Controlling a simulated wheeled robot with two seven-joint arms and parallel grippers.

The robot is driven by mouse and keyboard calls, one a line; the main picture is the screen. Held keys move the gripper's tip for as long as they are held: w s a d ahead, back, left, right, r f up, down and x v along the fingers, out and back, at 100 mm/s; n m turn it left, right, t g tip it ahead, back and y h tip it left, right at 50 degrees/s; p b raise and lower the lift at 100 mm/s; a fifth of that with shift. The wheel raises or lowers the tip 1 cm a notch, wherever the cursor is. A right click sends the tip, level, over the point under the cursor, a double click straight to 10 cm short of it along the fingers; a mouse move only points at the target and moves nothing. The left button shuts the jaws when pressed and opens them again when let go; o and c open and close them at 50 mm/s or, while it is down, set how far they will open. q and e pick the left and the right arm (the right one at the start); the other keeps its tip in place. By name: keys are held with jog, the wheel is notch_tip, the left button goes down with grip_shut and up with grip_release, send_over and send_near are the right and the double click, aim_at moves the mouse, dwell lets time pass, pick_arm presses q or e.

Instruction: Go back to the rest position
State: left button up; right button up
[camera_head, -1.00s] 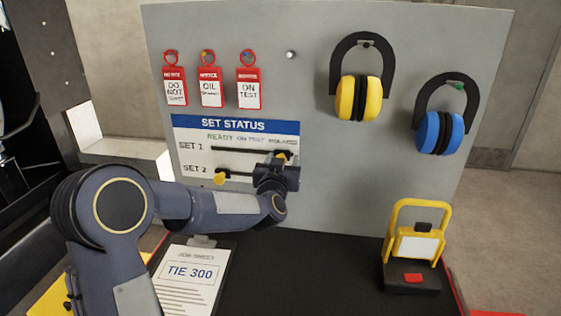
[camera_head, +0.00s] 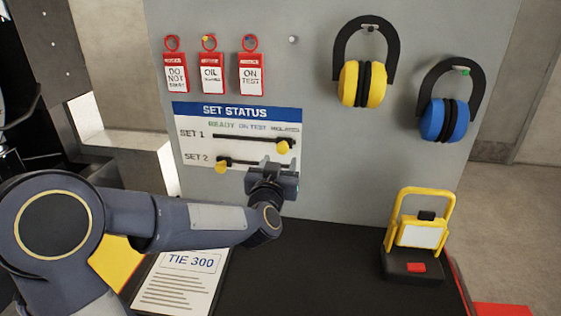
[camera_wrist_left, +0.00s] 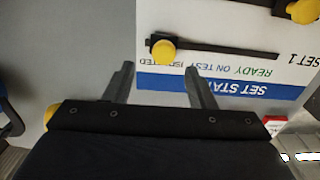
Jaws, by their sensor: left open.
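My left gripper (camera_head: 277,170) is in front of the lower right part of the set status board (camera_head: 240,112), just below the SET 1 knob. In the left wrist view the left gripper (camera_wrist_left: 158,78) has its two fingers spread with nothing between them. The yellow SET 1 knob (camera_head: 283,147) sits at the right end of its slot; it also shows in the left wrist view (camera_wrist_left: 163,51), beyond the fingertips and apart from them. The yellow SET 2 knob (camera_head: 221,166) sits at the left end of its slot. My right gripper is not in view.
Three red tags (camera_head: 212,72) hang on the grey panel (camera_head: 310,130), with yellow ear defenders (camera_head: 361,84) and blue ear defenders (camera_head: 442,120) to their right. A TIE 300 sheet (camera_head: 182,285) and a yellow-framed lamp (camera_head: 417,236) are on the black table (camera_head: 310,285), whose middle is clear.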

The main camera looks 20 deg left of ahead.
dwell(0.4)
pick_arm(q)
jog(key=s+d+f+g+h, duration=0.2)
jog(key=s+f+g, duration=0.2)
jog(key=s, duration=0.7)
jog(key=s+d+f+g+h, duration=0.2)
jog(key=s+f+g+h, duration=0.1)
jog(key=s, duration=0.7)
jog(key=s+d+f+g+h, duration=0.2)
jog(key=s+f+g, duration=0.3)
jog(key=s, duration=0.6)
jog(key=shift+s+f+m+h, duration=0.35)
jog(key=shift+m+h, duration=0.05)
dwell(0.8)
